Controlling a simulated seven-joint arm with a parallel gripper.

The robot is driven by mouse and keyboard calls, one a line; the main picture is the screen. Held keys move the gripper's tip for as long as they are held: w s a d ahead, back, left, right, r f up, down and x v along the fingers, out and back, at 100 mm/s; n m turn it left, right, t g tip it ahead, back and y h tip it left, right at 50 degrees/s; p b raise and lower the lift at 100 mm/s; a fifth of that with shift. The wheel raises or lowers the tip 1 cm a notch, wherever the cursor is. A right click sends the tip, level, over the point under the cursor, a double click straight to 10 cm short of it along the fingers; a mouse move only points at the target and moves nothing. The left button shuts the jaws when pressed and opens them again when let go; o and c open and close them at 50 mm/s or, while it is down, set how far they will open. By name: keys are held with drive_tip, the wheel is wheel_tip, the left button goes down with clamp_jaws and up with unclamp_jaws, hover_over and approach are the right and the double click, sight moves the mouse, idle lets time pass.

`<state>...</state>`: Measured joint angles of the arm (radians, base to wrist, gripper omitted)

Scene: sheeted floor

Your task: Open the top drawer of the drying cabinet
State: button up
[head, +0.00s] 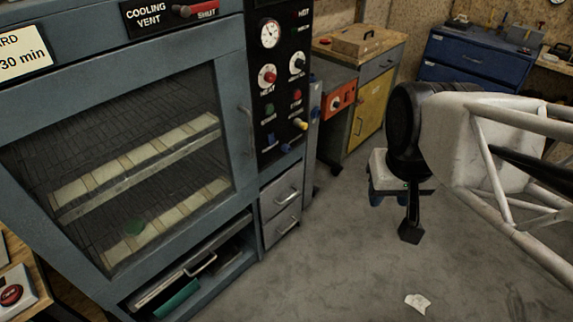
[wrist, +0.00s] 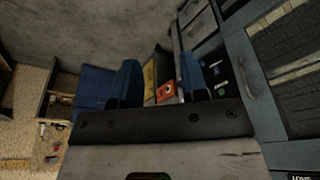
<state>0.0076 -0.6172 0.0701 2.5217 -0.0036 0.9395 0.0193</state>
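The drying cabinet (head: 240,205) is blue-grey with a glass door and a black control panel (head: 282,90). Below the panel are two small grey drawers, one above the other. The top drawer (head: 274,197) has a bar handle (head: 288,196) and looks closed; the lower drawer (head: 283,225) also looks closed. My gripper (head: 388,199) hangs over open floor to the right of the drawers, clear of them. In the wrist view its two blue fingers (wrist: 160,62) stand wide apart with nothing between them. The drawers appear at the top of the wrist view, beyond the fingers.
An open lower bay (head: 190,268) with a handled tray is left of the drawers. A wooden-topped bench with a yellow door (head: 370,108) and a blue tool chest (head: 465,62) stand behind. A scrap of paper (head: 418,302) lies on the floor. The floor before the drawers is clear.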

drive_tip(key=w+a+m+y, duration=0.1)
drive_tip(key=w+a, duration=0.1)
drive_tip(key=w, duration=0.9)
drive_tip(key=m+g+y, duration=0.4)
drive_tip(key=m, duration=0.3)
hover_over(290, 198)
drive_tip(key=w+d, duration=0.1)
drive_tip(key=d, duration=0.2)
wheel_tip(290, 198, down, 59)
drive_tip(key=shift+d+r, duration=0.1)
drive_tip(key=shift+r, duration=0.05)
drive_tip(key=shift+x, duration=3.85)
drive_tip(key=shift+s, duration=0.1)
